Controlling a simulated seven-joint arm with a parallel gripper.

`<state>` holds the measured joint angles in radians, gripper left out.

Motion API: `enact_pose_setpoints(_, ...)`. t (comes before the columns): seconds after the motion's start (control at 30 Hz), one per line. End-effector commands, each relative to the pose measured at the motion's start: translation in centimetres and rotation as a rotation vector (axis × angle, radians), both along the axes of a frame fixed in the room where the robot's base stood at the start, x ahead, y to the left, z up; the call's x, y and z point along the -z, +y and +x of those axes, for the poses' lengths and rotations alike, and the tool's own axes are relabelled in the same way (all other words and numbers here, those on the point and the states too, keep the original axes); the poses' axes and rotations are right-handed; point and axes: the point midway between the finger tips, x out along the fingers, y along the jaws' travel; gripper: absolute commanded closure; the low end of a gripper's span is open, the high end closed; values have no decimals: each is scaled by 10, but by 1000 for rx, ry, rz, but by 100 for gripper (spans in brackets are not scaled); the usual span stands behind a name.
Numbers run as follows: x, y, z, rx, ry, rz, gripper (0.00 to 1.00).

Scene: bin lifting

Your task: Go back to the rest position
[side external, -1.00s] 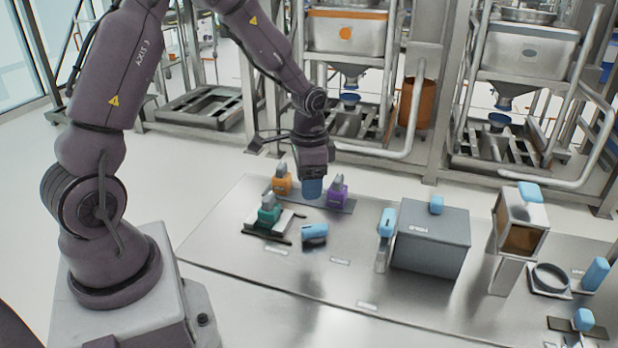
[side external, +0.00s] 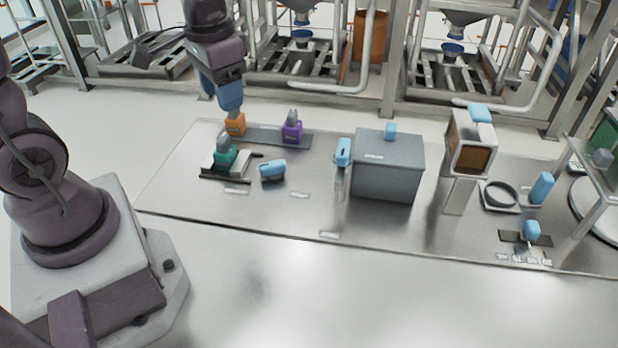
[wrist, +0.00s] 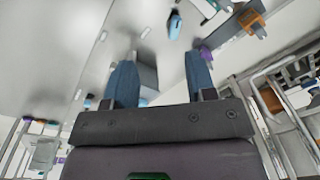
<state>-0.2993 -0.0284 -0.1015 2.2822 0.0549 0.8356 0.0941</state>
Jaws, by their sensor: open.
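My gripper (side external: 230,108) is at the back left of the steel bench, its blue fingers pointing down. In the wrist view my gripper (wrist: 161,58) has its two blue fingers wide apart with nothing held between them. In the side view the fingertips overlap the top of the orange block (side external: 236,126). In the wrist view the orange block (wrist: 249,19) lies off to the right of the fingers, so they are not around it. How high the fingertips are above the bench is hard to tell.
The bench (side external: 270,222) carries a teal block (side external: 224,156), a purple block (side external: 292,131), a lying blue piece (side external: 272,169) and a grey box (side external: 388,168). An amber-windowed housing (side external: 471,142) stands to the right. Steel frames with pipes stand behind. The bench front is clear.

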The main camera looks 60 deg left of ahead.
Motion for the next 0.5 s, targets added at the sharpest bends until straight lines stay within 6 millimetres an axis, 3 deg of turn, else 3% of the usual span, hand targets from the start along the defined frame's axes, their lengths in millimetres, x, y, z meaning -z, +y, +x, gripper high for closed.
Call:
enact_pose_setpoints(0.03, -17, -9, -10, -8, -48, 9, 49)
enact_pose_setpoints(0.2, -53, -32, -43, -23, -189, 1, 49)
enact_pose_setpoints(0.5, -92, -57, -74, 51, -412, -31, 49)
